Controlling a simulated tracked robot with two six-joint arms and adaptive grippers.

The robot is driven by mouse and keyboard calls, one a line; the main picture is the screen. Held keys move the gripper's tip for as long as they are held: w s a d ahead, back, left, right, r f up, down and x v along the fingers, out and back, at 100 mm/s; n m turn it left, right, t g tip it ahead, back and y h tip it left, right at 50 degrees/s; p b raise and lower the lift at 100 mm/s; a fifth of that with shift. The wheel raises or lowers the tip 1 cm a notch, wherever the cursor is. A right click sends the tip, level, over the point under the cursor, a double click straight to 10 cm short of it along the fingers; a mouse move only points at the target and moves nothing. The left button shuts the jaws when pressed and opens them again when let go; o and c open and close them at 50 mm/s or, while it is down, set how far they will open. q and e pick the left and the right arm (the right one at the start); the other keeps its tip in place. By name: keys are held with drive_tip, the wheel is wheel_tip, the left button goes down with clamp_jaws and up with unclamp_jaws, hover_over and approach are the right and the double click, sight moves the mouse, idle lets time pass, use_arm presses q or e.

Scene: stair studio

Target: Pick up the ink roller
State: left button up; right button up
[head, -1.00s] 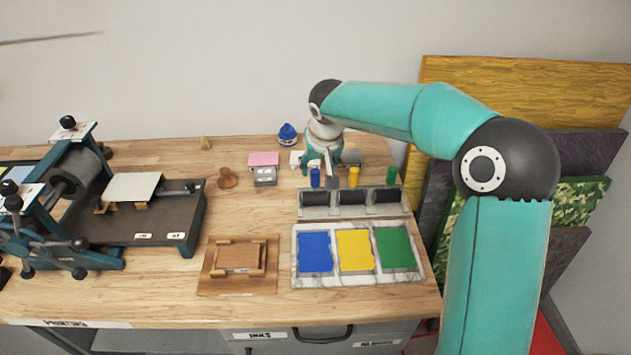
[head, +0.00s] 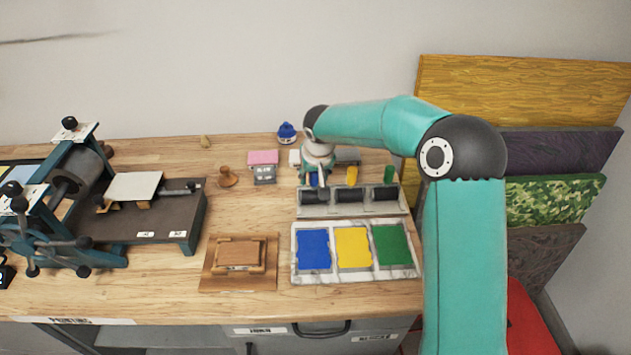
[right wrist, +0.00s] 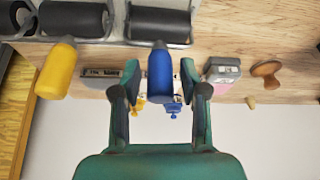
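Several ink rollers with black drums rest side by side in a grey rack (head: 353,209) behind the ink tray. The blue-handled roller (head: 314,180) is leftmost, then a yellow-handled one (head: 351,175) and a green-handled one (head: 389,174). In the right wrist view, the blue handle (right wrist: 160,76) lies between the fingers of my right gripper (right wrist: 161,92). The fingers are spread, with a visible gap on each side of the handle. In the head view, my right gripper (head: 315,177) is over the blue handle and partly hides it. My left gripper is not in view.
An ink tray (head: 295,265) with blue, yellow and green pads lies in front of the rack. A stamp pad (head: 263,158), a wooden knob (head: 228,177) and a blue bottle (head: 287,133) stand left of the gripper. A printing press (head: 150,222) fills the left side.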

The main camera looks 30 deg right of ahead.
clamp_jaws()
drive_tip(key=shift+r, duration=0.25)
wheel_tip(320, 180, up, 20)
drive_tip(key=shift+f+p, duration=0.2)
drive_tip(key=shift+p, duration=0.25)
drive_tip(key=shift+c, duration=2)
unclamp_jaws()
clamp_jaws()
